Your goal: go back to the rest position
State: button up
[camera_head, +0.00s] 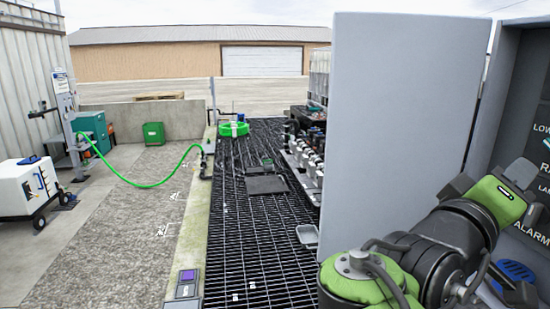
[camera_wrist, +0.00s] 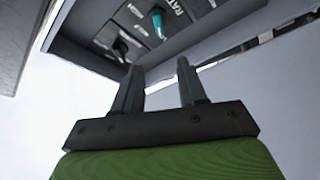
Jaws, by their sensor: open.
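My gripper (camera_wrist: 160,85) shows in the wrist view with its two dark fingers apart and nothing between them. It points toward the grey cabinet (camera_wrist: 225,45), where a panel with a teal-handled knob (camera_wrist: 157,20) and a dark knob (camera_wrist: 121,47) shows beyond the fingertips. In the head view my green and black arm reaches in at the lower right, in front of the open cabinet's labelled panel (camera_head: 538,125). The fingertips are hard to make out there.
The grey cabinet door (camera_head: 400,120) stands open close to my arm. A row of valves (camera_head: 305,160) lies behind it. The dark grating (camera_head: 255,240) is mostly clear. A green hose (camera_head: 150,185) runs at left, near a white wheeled unit (camera_head: 25,190).

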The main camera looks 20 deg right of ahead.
jog(key=w+a+f+n+t+y, duration=0.1)
jog(key=w+a+f+t+y, duration=0.3)
jog(key=f, duration=0.3)
jog(key=w+a+f+t+y, duration=0.1)
jog(key=w+a+f+y, duration=0.1)
jog(key=a+f+y, duration=0.35)
jog(key=s+a+f+n+g+y, duration=0.1)
jog(key=s+a+f+y, duration=0.2)
jog(key=a+f+y, duration=0.2)
jog(key=s+a+f+n+g+y, duration=0.1)
jog(key=s+a+f+y, duration=0.3)
jog(key=a+f, duration=0.7)
jog(key=shift+a+g+y, duration=0.4)
jog(key=shift+g+y, duration=0.2)
jog(key=shift+y, duration=0.05)
